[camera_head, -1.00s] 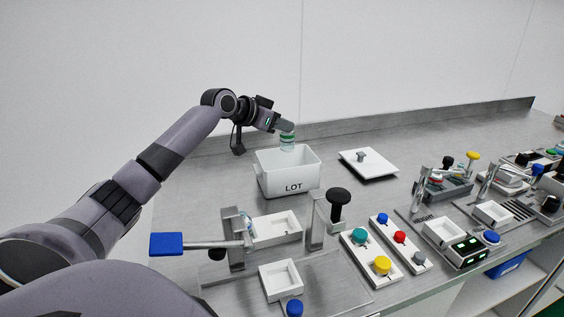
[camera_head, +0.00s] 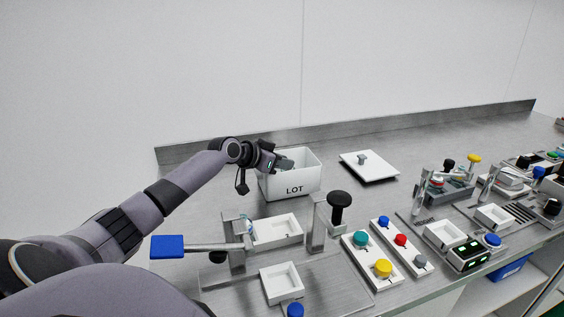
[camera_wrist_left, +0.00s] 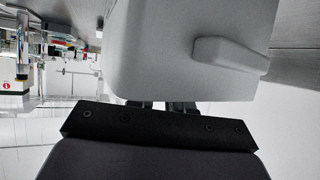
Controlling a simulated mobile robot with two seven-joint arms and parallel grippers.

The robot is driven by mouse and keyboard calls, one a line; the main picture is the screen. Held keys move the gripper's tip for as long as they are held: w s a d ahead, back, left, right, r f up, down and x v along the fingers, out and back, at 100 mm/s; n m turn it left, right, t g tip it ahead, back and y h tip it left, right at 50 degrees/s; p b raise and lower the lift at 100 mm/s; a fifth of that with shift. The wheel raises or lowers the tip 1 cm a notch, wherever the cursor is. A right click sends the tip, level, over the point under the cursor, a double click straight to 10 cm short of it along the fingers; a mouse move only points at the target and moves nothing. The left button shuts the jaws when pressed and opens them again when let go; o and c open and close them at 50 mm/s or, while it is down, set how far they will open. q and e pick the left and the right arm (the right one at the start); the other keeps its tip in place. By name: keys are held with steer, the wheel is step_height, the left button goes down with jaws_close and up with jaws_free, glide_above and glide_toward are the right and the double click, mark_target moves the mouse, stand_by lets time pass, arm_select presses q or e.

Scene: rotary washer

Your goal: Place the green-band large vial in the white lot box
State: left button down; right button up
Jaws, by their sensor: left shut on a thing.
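The white lot box (camera_head: 292,183), marked LOT, stands open on the metal bench. My left gripper (camera_head: 285,163) reaches into the box's mouth from the left, and its fingertips are at or just below the rim. It is shut on the green-band large vial, which the gripper and box wall now hide. In the left wrist view the box's pale outer wall (camera_wrist_left: 160,60) with its handle fills most of the picture, and the gripper's fingers are mostly hidden behind it. My right gripper is in no view.
A white lid with a knob (camera_head: 369,166) lies right of the box. In front stand a clamp post with a black knob (camera_head: 339,199), white trays (camera_head: 277,231) and a lever with a blue handle (camera_head: 167,246). Button panels (camera_head: 383,268) sit at the front right.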

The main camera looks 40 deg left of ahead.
arm_select(q)
steer(key=shift+f, duration=0.2)
steer(key=c, duration=1)
jaws_free()
steer(key=shift+c, duration=0.2)
steer(key=shift+r, duration=0.15)
steer(key=shift+r, duration=0.2)
steer(key=shift+s+a, duration=0.1)
steer(key=shift+s, duration=0.2)
steer(key=d+v, duration=0.1)
steer(key=v, duration=1)
steer(key=shift+a, duration=0.5)
steer(key=shift+s+r, duration=0.1)
steer(key=shift+r, duration=0.05)
